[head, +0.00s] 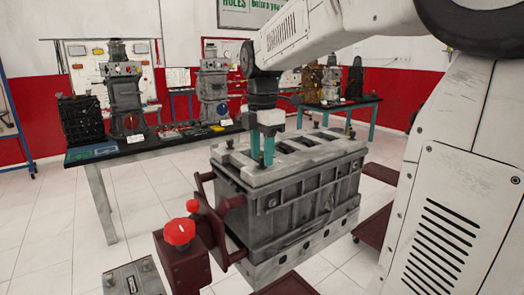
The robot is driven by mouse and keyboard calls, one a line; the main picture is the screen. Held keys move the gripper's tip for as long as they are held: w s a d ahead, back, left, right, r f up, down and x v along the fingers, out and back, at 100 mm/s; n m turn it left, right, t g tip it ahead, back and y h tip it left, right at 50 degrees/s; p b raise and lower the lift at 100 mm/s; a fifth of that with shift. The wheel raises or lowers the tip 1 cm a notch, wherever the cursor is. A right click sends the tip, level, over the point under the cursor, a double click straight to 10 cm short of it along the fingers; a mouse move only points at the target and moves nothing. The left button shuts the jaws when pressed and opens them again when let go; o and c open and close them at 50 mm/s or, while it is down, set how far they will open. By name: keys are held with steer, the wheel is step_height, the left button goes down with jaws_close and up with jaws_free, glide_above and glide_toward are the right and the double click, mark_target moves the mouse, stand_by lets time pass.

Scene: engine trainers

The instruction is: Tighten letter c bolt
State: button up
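The grey engine block (290,205) stands in the middle of the head view, with a lighter top plate (300,160). Small dark bolts stand on the plate: one at the left (230,145), one at the back (316,125) and one at the right corner (350,133). No letter c can be read on any of them. My gripper (262,160) points straight down over the left front part of the plate. Its two teal fingers show side by side with a narrow gap. Whether a bolt is between their tips, and whether they touch the plate, I cannot tell.
A red stand with a red knob (179,232) is at the block's left front. A grey box (134,279) is at the lower left. Behind, a black table (150,147) carries engine trainers; another table (366,103) stands at the back right. Tiled floor is open at left.

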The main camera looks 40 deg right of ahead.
jaws_close()
